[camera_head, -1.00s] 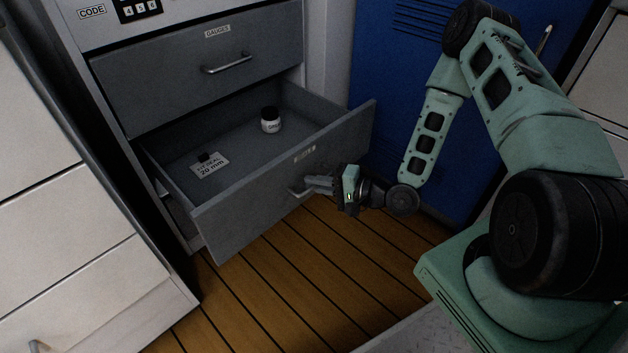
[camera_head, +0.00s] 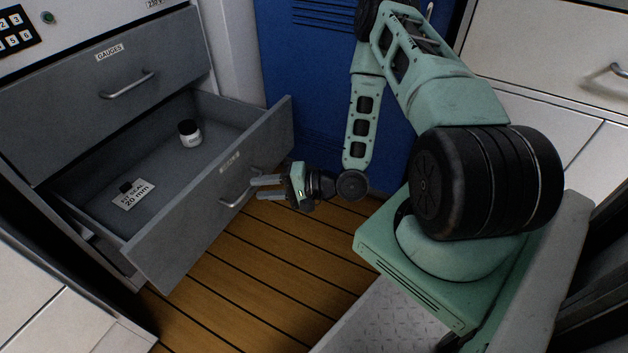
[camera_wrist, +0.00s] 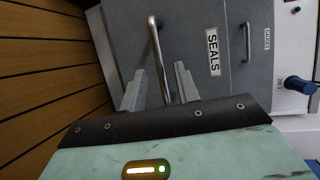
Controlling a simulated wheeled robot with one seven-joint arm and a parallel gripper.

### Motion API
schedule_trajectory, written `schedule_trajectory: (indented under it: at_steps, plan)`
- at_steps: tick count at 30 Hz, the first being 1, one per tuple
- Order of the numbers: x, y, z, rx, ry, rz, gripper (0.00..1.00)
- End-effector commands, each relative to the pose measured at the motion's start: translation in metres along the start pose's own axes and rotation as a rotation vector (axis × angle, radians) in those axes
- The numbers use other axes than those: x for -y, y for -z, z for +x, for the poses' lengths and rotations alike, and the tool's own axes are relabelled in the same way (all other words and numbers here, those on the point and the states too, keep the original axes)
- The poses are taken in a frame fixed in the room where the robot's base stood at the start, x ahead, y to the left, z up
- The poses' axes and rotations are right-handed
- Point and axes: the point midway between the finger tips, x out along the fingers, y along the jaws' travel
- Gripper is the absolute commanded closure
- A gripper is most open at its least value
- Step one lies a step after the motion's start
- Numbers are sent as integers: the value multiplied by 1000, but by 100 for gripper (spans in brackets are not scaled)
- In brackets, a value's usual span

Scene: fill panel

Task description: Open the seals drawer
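The seals drawer (camera_head: 205,215) is the lower grey drawer and stands pulled well out. Its SEALS label (camera_wrist: 213,52) is readable in the wrist view. Its bar handle (camera_head: 236,190) is on the front face and also shows in the wrist view (camera_wrist: 158,58). My gripper (camera_head: 259,188) is open in front of the handle, its fingers spread and empty. In the wrist view the handle appears in the gap between the fingertips (camera_wrist: 160,86); I cannot tell whether either finger touches it.
A white jar with a dark lid (camera_head: 189,133) and a "KIT SEAL 20 mm" card (camera_head: 133,195) are inside the drawer. The shut gauges drawer (camera_head: 110,90) is above. A blue locker (camera_head: 300,80) stands behind my arm. Wooden floor (camera_head: 240,270) is clear before the drawer.

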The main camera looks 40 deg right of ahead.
Motion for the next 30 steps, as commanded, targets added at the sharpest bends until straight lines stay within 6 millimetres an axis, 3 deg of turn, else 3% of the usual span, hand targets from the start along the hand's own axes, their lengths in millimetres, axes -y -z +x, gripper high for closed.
schedule_trajectory:
  at_steps: [9, 15, 21, 30]
  plan:
    - [3, 0, -77, -6, -2, 3, 68]
    - [2, 0, -113, -3, 0, 1, 68]
    - [1, 0, -130, -1, 0, 1, 68]
    - [0, 0, -132, 0, 0, 1, 68]
